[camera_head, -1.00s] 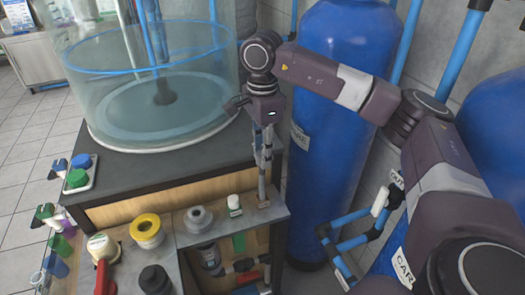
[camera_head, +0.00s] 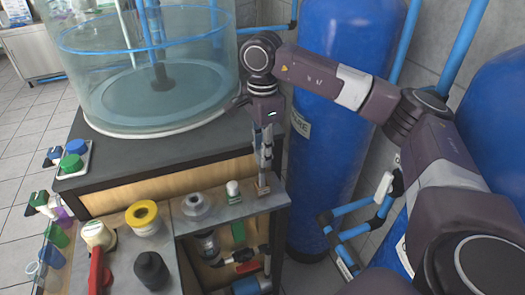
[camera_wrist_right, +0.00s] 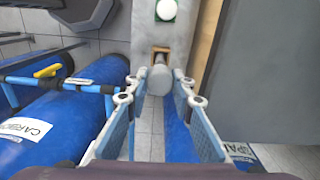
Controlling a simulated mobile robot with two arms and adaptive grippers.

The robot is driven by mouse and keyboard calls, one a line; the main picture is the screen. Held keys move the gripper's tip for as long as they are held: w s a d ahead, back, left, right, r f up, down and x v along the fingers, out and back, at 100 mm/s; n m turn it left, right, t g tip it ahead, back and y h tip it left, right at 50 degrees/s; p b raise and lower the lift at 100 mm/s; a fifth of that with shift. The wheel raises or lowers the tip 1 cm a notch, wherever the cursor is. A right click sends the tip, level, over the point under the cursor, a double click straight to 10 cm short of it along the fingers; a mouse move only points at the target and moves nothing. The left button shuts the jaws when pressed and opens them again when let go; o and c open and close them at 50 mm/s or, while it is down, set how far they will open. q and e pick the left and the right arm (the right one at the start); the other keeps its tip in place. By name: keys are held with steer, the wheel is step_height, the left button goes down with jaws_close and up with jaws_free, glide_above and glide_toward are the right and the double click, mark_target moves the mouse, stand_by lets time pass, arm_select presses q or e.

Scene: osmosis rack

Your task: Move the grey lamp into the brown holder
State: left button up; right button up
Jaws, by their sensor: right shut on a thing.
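The grey lamp (camera_wrist_right: 160,79) is a rounded grey cylinder between the fingers of my right gripper in the right wrist view. My right gripper (camera_head: 264,168) is shut on it, fingers pointing down over the shelf's right end; its fingertips (camera_wrist_right: 156,85) flank the lamp. The brown holder (camera_head: 263,190) is a small brown block on that shelf end, directly below the fingers. It also shows in the right wrist view (camera_wrist_right: 153,50), with the lamp lined up over it. How deep the lamp's lower end sits is hidden. My left gripper is not in view.
A blue tank (camera_head: 335,130) stands close on the right. A clear round vessel (camera_head: 110,65) stands behind on the dark cabinet top.

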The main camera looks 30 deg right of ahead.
mark_target(261, 175)
steer(key=f+b, duration=0.1)
steer(key=f, duration=0.1)
steer(key=f+b, duration=0.1)
steer(key=shift+w+a+f, duration=0.15)
steer(key=shift+a+f, duration=0.05)
steer(key=shift+f, duration=0.15)
steer(key=shift+f+b, duration=0.85)
steer(key=shift+f, duration=0.3)
steer(key=shift+f, duration=0.15)
steer(key=shift+a+f+b, duration=0.1)
steer(key=shift+f+b, duration=0.85)
steer(key=shift+f, duration=0.25)
steer(key=o, duration=1.3)
steer(key=shift+r, duration=0.1)
steer(key=shift+o, duration=0.2)
steer(key=shift+d, duration=0.2)
